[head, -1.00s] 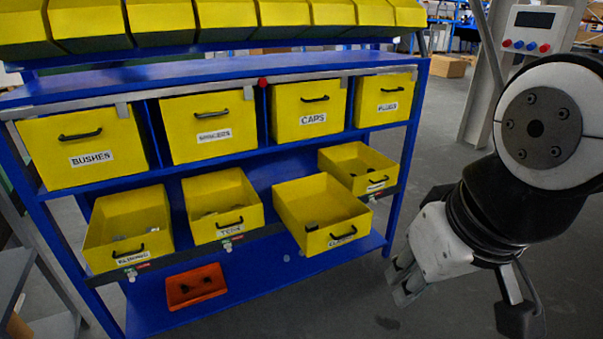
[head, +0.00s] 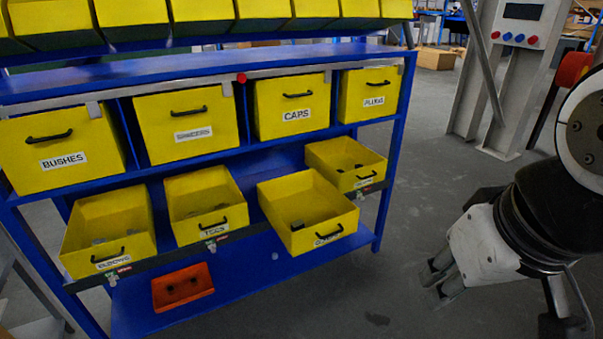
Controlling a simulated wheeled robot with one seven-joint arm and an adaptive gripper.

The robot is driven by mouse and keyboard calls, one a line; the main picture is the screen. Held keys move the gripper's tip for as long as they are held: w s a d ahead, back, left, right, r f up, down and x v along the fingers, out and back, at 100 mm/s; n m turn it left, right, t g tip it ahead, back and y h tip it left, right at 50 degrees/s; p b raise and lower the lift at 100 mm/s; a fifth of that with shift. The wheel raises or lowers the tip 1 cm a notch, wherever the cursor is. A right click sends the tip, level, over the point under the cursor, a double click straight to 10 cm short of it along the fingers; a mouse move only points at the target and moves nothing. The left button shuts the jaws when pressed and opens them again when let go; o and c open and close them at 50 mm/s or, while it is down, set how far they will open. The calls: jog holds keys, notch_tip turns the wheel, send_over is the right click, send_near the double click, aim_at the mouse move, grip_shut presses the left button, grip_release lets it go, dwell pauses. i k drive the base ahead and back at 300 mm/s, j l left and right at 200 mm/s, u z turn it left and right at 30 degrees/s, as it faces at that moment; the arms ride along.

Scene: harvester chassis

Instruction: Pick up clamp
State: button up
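No part can be made out for certain as the clamp. Of the open yellow bins on the lower shelf, the front right one (head: 270,203) has a label too blurred to read and holds a small dark part (head: 297,224) near its front. The left bin (head: 72,240) holds small grey parts (head: 104,240). The bin beside it (head: 186,190) also holds small parts. The far right bin (head: 325,152) holds small dark parts. My gripper (head: 440,281) hangs at the right, pointing down-left, well apart from the shelf. Its fingers look slightly parted, with nothing visible between them.
A blue rack (head: 230,63) carries closed yellow bins labelled BUSHES, CAPS and PLUGS (head: 370,105). An orange tray (head: 182,288) lies on its bottom shelf. A grey post with a button box (head: 521,24) stands at back right. The floor (head: 420,180) right of the rack is clear.

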aim_at(296, 225)
jog(key=i+j+z, duration=0.15)
jog(key=i, duration=0.25)
jog(key=i+j+z, duration=0.1)
jog(key=i, duration=0.3)
jog(key=i+j+z, duration=0.15)
jog(key=i, duration=0.25)
jog(key=j, duration=0.1)
